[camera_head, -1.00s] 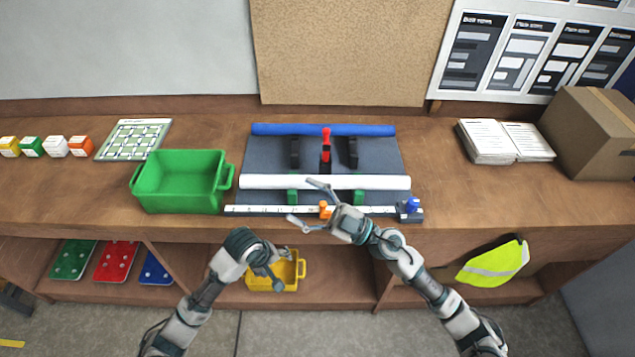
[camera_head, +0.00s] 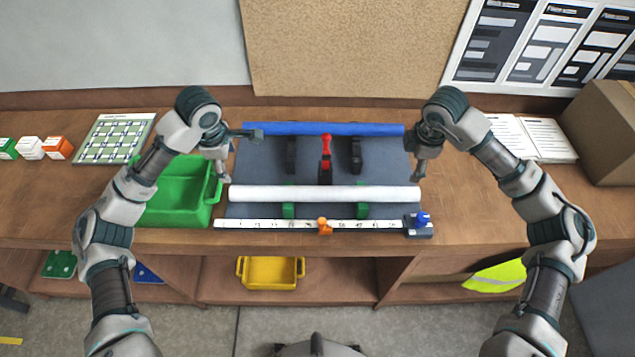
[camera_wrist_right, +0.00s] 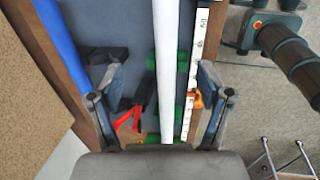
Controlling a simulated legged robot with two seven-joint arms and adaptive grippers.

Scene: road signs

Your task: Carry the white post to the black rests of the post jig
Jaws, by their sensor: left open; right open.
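The white post (camera_head: 325,194) lies left to right across the front of the grey jig board, over the green rests (camera_head: 288,210). The black rests (camera_head: 291,155) (camera_head: 355,155) stand empty behind it, with a red clamp (camera_head: 326,150) between them. My left gripper (camera_head: 240,155) is open above the post's left end side, apart from it. My right gripper (camera_head: 420,165) is open near the post's right end. In the right wrist view the post (camera_wrist_right: 167,70) runs between the open fingers of my right gripper (camera_wrist_right: 160,85), not gripped.
A blue bar (camera_head: 325,129) lies along the back of the board. A white ruler (camera_head: 275,224) with an orange slider (camera_head: 324,226) runs along the front. A green bin (camera_head: 180,205) stands left, an open booklet (camera_head: 535,138) and a cardboard box (camera_head: 605,130) right.

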